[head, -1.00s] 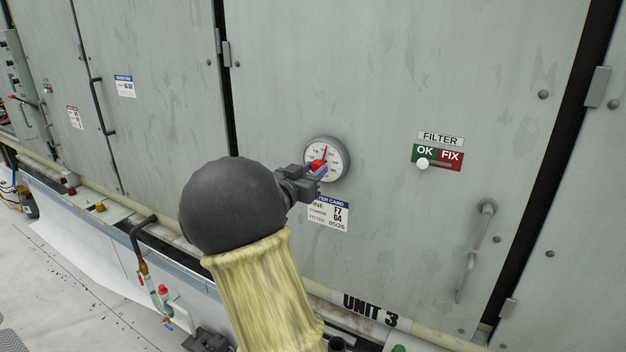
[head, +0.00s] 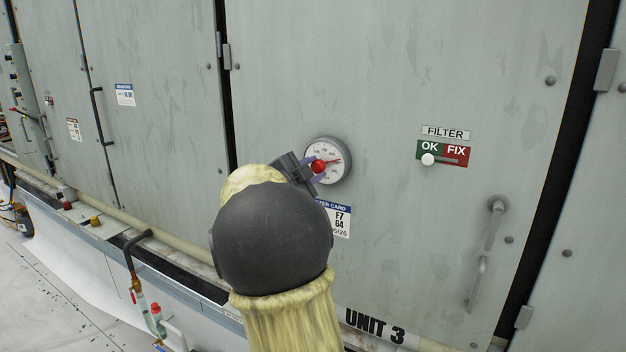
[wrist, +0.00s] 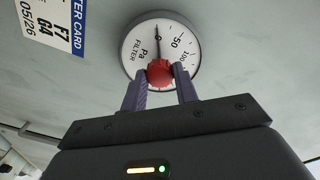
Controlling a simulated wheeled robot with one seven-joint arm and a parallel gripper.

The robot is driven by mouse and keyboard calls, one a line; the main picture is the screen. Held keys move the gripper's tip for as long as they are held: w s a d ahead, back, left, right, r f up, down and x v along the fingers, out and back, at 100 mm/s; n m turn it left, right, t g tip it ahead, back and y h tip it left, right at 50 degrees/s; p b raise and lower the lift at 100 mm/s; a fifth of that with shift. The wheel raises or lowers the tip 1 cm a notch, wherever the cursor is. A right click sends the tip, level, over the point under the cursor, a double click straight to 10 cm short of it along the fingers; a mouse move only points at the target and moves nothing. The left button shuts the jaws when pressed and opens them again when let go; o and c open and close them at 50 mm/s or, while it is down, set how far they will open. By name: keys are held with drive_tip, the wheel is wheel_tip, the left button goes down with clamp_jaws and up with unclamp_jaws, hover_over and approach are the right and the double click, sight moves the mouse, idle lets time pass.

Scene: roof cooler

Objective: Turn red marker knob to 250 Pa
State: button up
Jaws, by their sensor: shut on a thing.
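The round gauge (head: 343,150) with a white dial and grey rim is on the grey cabinet door. At its centre is the red marker knob (head: 318,166), whose red pointer points right and slightly up in the head view. My gripper (head: 312,170) is shut on the knob from the left. In the wrist view the purple fingers (wrist: 161,80) stand either side of the red knob (wrist: 160,70). There the dial (wrist: 178,32) shows 0, 50 and 100, with a thin black needle at 0. Fingers hide the dial's lower part; I cannot read the red pointer's value.
A filter card (head: 341,221) is below the gauge, partly behind my arm. An OK/FIX slider (head: 428,160) with its white knob at OK is to the right, above a door handle (head: 492,225).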

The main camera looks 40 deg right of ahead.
drive_tip(key=shift+f+m+b, duration=0.1)
drive_tip(key=shift+m+b, duration=0.6)
drive_tip(key=shift+m, duration=0.4)
drive_tip(key=o, duration=1)
drive_tip(key=shift+w, duration=0.1)
drive_tip(key=shift+c, duration=0.2)
drive_tip(key=shift+a, duration=0.1)
drive_tip(key=b+v, duration=0.2)
drive_tip(key=v, duration=1.5)
drive_tip(key=shift+r, duration=0.2)
drive_tip(key=shift+a, duration=0.1)
